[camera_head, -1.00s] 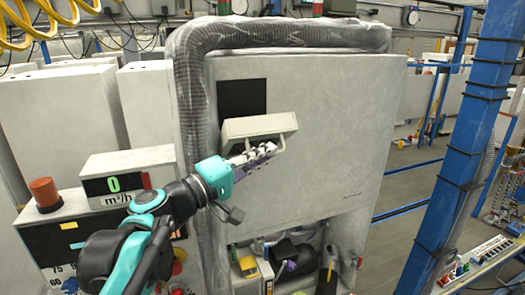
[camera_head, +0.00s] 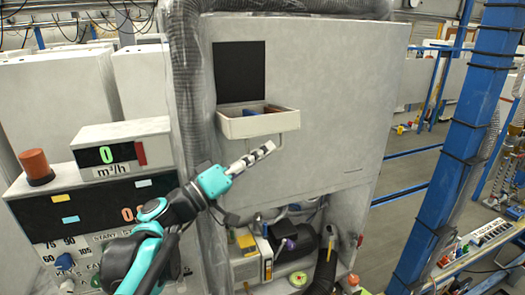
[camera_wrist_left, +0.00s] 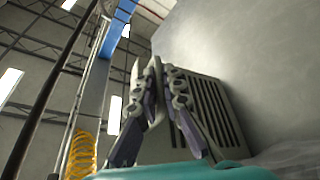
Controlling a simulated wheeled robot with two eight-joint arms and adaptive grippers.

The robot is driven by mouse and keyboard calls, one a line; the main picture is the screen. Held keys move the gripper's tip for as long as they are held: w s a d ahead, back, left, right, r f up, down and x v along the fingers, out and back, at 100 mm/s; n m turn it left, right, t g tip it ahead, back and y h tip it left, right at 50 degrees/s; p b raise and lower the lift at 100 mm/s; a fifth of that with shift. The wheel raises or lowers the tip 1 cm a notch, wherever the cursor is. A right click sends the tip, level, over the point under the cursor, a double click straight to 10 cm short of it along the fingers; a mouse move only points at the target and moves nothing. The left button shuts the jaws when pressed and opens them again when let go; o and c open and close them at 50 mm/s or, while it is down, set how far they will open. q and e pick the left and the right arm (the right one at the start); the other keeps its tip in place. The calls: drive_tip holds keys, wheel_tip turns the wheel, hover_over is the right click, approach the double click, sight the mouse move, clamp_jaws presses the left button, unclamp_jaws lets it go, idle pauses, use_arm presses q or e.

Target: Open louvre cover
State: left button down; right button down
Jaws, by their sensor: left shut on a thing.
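The louvre cover (camera_head: 240,129) is a pale grey box-like panel that juts out from the cabinet front, below a black square opening (camera_head: 240,72). I look down into its open top, where red-brown and blue things (camera_head: 252,111) show in part. A thin handle (camera_head: 283,141) hangs at its front right. My left gripper (camera_head: 264,151) is shut on the handle, just below the cover's front edge. In the left wrist view my left gripper (camera_wrist_left: 166,84) has its fingers around the pale handle (camera_wrist_left: 154,100), with the cover's slats (camera_wrist_left: 212,112) behind. My right gripper is out of view.
A large grey cabinet (camera_head: 345,95) fills the middle, with a ribbed hose (camera_head: 189,90) down its left side. A flow-meter panel (camera_head: 125,150) stands at left. An open lower bay (camera_head: 290,255) holds machine parts. A blue post (camera_head: 455,150) stands at right.

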use_arm(q)
drive_tip(key=shift+w+f+b, duration=0.25)
drive_tip(key=shift+f+b, duration=0.2)
drive_tip(key=shift+f, duration=0.45)
drive_tip(key=shift+a, duration=0.1)
drive_tip(key=c, duration=1.6)
unclamp_jaws()
drive_tip(key=shift+w, duration=0.1)
drive_tip(key=shift+c, duration=0.2)
drive_tip(key=v, duration=1.2)
